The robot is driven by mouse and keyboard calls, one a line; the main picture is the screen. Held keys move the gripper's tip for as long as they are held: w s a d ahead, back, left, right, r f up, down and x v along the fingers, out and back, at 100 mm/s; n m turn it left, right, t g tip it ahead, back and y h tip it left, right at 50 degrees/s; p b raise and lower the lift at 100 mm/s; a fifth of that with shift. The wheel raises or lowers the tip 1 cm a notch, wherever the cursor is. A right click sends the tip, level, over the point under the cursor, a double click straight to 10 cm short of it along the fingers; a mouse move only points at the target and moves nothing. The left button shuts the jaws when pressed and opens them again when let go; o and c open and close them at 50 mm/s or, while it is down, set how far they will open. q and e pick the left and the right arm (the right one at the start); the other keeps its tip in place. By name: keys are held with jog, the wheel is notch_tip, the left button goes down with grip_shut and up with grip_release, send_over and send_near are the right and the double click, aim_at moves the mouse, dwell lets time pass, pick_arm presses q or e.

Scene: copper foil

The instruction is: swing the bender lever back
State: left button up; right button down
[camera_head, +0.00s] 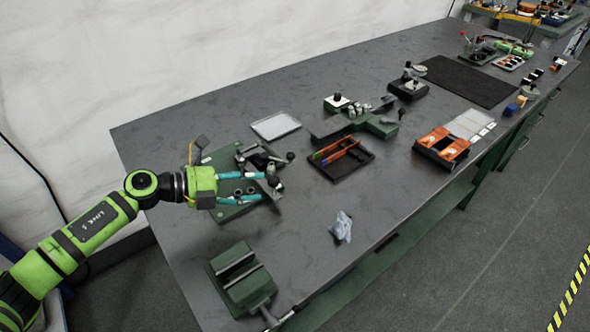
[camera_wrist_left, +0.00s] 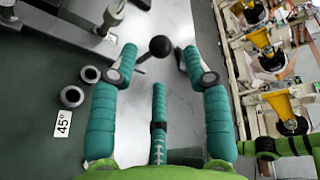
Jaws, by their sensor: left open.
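The bender, with a green base (camera_head: 228,157), stands at the left end of the grey bench. Its black ball knob (camera_wrist_left: 160,46) shows in the left wrist view on a thin rod, ahead of and between my left fingertips, with a gap on either side. My left gripper (camera_head: 263,187) is open and reaches over the bender from the left, its teal fingers pointing right. It also shows in the left wrist view (camera_wrist_left: 152,64). The fingers and dark metal parts hide some of the bender and lever in the head view. My right gripper is not in view.
A green vise (camera_head: 240,281) stands at the near left edge. A crumpled blue-grey cloth (camera_head: 341,227) lies right of it. A dark tray (camera_head: 341,166) with orange-handled tools and a pale flat tray (camera_head: 275,126) are beyond the bender. The bench around the cloth is clear.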

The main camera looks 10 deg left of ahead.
aim_at(269, 182)
pick_arm(q)
jog(key=shift+w+d, duration=0.1)
jog(key=shift+d, duration=0.2)
jog(key=p+x, duration=0.1)
jog(key=x, duration=0.3)
jog(key=shift+w+d+f+p, duration=0.1)
jog(key=shift+d+p, duration=0.15)
jog(key=shift+p, duration=0.1)
jog(key=shift+w+d+f, duration=0.2)
jog(key=shift+d+f, duration=0.05)
jog(key=shift+d, duration=0.15)
jog(key=shift+c, duration=0.4)
grip_shut()
